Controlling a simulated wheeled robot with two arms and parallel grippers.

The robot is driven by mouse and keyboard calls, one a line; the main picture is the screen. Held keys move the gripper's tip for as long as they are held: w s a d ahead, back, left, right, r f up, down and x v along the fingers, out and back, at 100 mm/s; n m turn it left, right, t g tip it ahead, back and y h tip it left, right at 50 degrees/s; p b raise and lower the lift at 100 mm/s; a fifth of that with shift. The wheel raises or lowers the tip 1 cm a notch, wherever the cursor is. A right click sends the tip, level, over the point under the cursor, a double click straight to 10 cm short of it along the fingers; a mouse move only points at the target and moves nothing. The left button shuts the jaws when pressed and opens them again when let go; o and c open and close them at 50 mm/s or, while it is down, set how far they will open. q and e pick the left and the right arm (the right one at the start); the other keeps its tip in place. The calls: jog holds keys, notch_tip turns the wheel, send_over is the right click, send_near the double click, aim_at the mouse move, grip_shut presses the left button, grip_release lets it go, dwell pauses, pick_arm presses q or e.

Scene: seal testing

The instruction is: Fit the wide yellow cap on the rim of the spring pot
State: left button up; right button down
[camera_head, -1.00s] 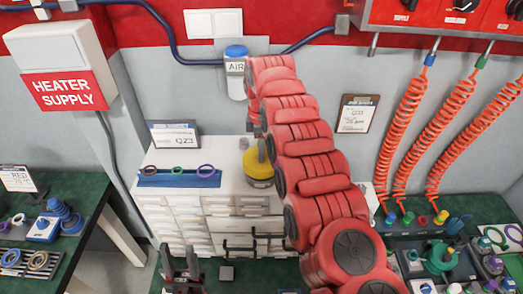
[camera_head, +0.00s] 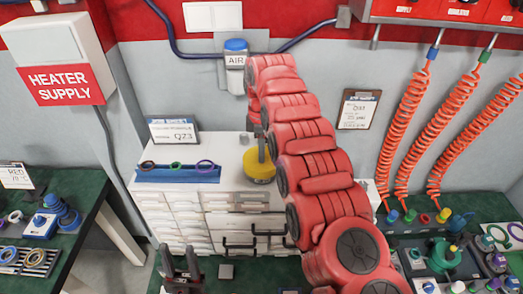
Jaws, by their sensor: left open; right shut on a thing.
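The wide yellow cap (camera_head: 258,168) shows as a round yellow piece at the right part of the white cabinet top. A darker edge shows beneath it; I cannot tell whether that is the spring pot. My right gripper (camera_head: 262,150) points down at the yellow piece, shut on it, with its fingers mostly hidden by my red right arm. I cannot tell whether the cap sits level on a rim or is held above it. My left gripper (camera_head: 180,270) is open and empty at the bottom, over the green bench in front of the cabinet.
A blue tray (camera_head: 178,176) with several rings lies at the left of the white cabinet top (camera_head: 215,185). A small sign (camera_head: 173,131) stands behind it. A teal device (camera_head: 443,257) and coloured fittings crowd the right bench, below orange coiled hoses (camera_head: 415,130).

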jog(key=shift+f+b, duration=0.35)
jog(key=shift+f, duration=0.1)
jog(key=c, duration=0.6)
grip_release()
jog(key=shift+r, duration=0.1)
notch_tip(320, 180, up, 7)
jog(key=p, duration=0.5)
jog(key=shift+p, duration=0.35)
jog(key=shift+s, duration=0.1)
